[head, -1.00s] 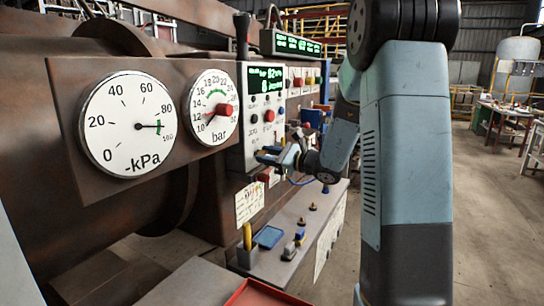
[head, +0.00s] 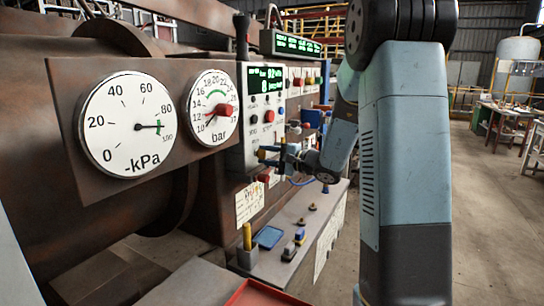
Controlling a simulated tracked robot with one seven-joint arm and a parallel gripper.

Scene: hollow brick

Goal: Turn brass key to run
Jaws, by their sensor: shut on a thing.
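The control panel (head: 262,118) with a green display stands in the middle of the head view. My gripper (head: 267,155) is at the lower part of this panel, its blue fingers pointing left toward the panel face. It is shut on the brass key, with the fingers one above the other. The key itself is mostly hidden by the fingers and too small to make out, so its exact angle and any run mark cannot be read.
Two round gauges, a kPa dial (head: 128,124) and a bar dial (head: 212,108), are at the left.

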